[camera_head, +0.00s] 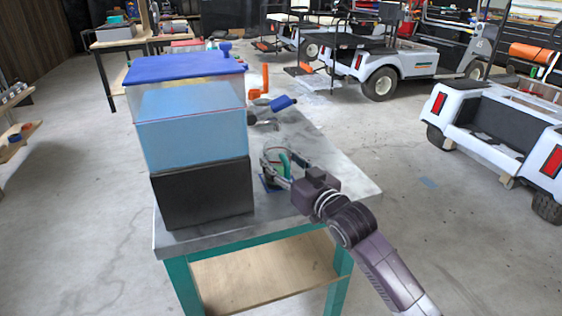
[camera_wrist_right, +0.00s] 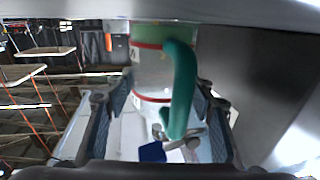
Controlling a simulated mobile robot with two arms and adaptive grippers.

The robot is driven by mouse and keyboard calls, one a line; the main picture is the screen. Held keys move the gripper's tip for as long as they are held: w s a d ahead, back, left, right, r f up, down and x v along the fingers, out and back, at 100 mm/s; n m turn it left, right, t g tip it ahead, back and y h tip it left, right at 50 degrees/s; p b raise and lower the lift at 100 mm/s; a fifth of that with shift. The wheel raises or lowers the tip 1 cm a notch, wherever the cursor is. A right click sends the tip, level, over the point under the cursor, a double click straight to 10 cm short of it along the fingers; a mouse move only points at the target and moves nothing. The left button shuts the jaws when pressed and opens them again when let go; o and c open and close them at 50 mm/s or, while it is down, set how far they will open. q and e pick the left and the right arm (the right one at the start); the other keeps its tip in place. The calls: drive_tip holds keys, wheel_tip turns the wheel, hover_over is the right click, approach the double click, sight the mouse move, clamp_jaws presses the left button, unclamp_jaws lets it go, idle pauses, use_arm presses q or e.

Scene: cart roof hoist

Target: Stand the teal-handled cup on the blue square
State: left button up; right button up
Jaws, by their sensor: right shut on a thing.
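The cup is pale with red bands and a thick teal handle (camera_wrist_right: 181,88). It fills the middle of the right wrist view (camera_wrist_right: 150,72), between my gripper fingers. In the head view the teal handle (camera_head: 284,164) shows between the fingers, and most of the cup is hidden. My right gripper (camera_head: 275,163) is shut on the cup, low over the table's right part. A bit of the blue square (camera_head: 266,182) shows just below the gripper; a blue patch also shows in the wrist view (camera_wrist_right: 152,152). I cannot tell whether the cup touches the square. My left gripper is out of view.
The grey tabletop (camera_head: 335,172) is bare at right.

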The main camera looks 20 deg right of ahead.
drive_tip(key=o, duration=1.2)
drive_tip(key=p+v, duration=0.1)
drive_tip(key=v, duration=1)
drive_tip(key=shift+s+f, duration=0.15)
drive_tip(key=shift+s, duration=0.25)
drive_tip(key=s+d+f+m+g+h, duration=0.15)
drive_tip(key=s+f+g, duration=0.3)
drive_tip(key=f, duration=1.25)
drive_tip(key=s+f+g+h, duration=0.2)
drive_tip(key=s+f+g, duration=0.25)
drive_tip(key=f, duration=1.15)
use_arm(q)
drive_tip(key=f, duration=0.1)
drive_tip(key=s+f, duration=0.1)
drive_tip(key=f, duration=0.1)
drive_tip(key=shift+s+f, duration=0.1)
use_arm(e)
drive_tip(key=s+a+f+g, duration=0.2)
drive_tip(key=s+f+g, duration=0.1)
drive_tip(key=s+f, duration=0.5)
drive_tip(key=s+a+f+g, duration=0.2)
drive_tip(key=s+f, duration=0.7)
drive_tip(key=s, duration=0.3)
drive_tip(key=shift+s+a+n+g+h, duration=0.2)
drive_tip(key=shift+n+g+h, duration=0.15)
drive_tip(key=shift+n+g, duration=0.1)
